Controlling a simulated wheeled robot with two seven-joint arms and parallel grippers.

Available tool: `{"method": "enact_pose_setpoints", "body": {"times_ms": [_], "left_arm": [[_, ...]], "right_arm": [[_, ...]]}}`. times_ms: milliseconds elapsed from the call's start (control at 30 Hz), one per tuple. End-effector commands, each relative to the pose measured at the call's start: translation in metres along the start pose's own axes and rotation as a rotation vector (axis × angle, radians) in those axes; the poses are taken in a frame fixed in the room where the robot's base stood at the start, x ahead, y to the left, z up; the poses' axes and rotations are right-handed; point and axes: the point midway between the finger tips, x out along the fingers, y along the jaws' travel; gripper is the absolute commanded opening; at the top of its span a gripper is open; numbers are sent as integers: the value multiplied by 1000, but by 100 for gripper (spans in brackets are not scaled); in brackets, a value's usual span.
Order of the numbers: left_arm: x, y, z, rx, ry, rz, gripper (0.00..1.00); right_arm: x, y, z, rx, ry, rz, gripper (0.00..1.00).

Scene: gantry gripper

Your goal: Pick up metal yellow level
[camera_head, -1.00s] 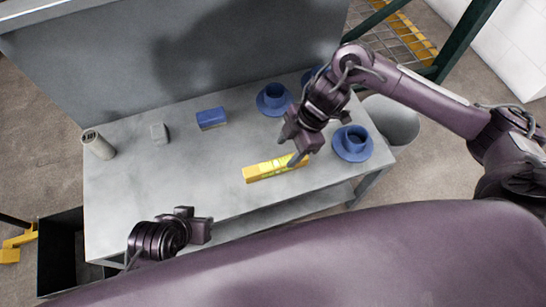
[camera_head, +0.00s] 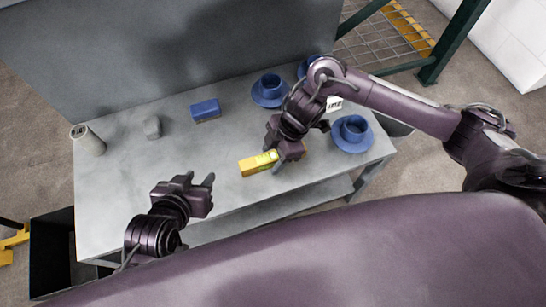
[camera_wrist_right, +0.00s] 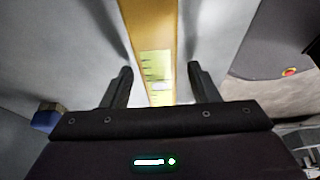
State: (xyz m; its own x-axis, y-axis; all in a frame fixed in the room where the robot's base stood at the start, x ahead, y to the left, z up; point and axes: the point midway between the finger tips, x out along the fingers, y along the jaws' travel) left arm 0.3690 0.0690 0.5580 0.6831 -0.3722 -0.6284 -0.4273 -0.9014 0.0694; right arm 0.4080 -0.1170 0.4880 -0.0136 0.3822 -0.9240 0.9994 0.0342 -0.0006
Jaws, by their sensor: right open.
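The yellow level (camera_head: 257,163) lies on the grey table, with its right part hidden behind my right gripper in the head view. My right gripper (camera_head: 276,160) is over the level. In the right wrist view, the level (camera_wrist_right: 160,45) runs lengthwise between the two fingers of my right gripper (camera_wrist_right: 160,85), which are open with a gap on each side. A greenish label with marks shows on the level. My left gripper (camera_head: 202,188) is at the table's front left, its fingers apart and empty.
A grey wall panel stands behind. The table's middle left is clear.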

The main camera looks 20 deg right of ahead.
Motion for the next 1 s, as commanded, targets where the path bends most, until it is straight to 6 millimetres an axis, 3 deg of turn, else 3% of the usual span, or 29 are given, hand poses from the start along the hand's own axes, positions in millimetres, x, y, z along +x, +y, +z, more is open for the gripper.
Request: {"method": "enact_pose_setpoints", "body": {"times_ms": [133,533,867,1000], "left_arm": [[0,0,0,0,-1,0,36],[0,0,0,0,-3,0,36],[0,0,1,0,-10,0,36],[-2,1,11,-2,-58,2,36]], "right_arm": [[0,0,0,0,0,0,52],[0,0,0,0,0,0,0],[-2,1,-1,-1,1,2,0],[-7,1,-3,-1,1,2,0]]}}
